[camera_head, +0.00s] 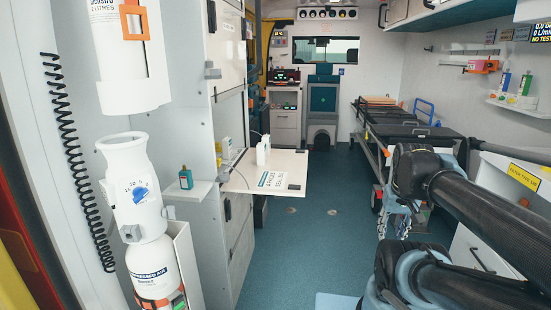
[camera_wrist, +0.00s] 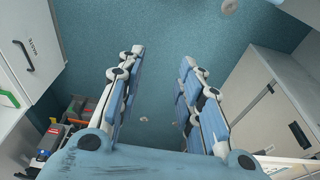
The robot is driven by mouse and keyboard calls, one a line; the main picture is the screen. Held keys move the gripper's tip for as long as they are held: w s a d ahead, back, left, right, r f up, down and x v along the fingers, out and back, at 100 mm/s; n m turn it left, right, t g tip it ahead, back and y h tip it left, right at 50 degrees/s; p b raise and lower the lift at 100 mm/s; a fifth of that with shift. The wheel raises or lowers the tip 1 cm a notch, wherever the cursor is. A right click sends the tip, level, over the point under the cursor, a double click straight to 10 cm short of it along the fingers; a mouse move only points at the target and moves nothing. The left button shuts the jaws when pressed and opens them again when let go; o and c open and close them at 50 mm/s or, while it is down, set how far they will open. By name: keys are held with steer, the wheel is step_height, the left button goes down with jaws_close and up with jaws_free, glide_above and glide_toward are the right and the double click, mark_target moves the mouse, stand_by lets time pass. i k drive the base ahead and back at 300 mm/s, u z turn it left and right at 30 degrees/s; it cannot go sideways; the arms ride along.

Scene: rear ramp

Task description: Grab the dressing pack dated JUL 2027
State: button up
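I cannot make out a dressing pack or a JUL 2027 date in either view. Print on the small items is too small to read. My gripper (camera_wrist: 160,80) is open in the wrist view, its two blue-padded fingers apart with only blue-green floor showing between them. Nothing is held. In the head view my black arm reaches in from the right, and the gripper is largely hidden behind it.
A fold-down white shelf (camera_head: 268,178) at left centre bears a white bottle (camera_head: 262,152). A green bottle (camera_head: 186,177) stands on a small ledge. A stretcher (camera_head: 400,125) stands right of the aisle. The floor (camera_head: 310,220) is clear. Grey cabinets (camera_wrist: 265,100) stand right in the wrist view.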

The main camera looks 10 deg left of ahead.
mark_target(261, 157)
steer(key=z, duration=0.3)
steer(key=i, duration=0.95)
steer(key=u, duration=1.1)
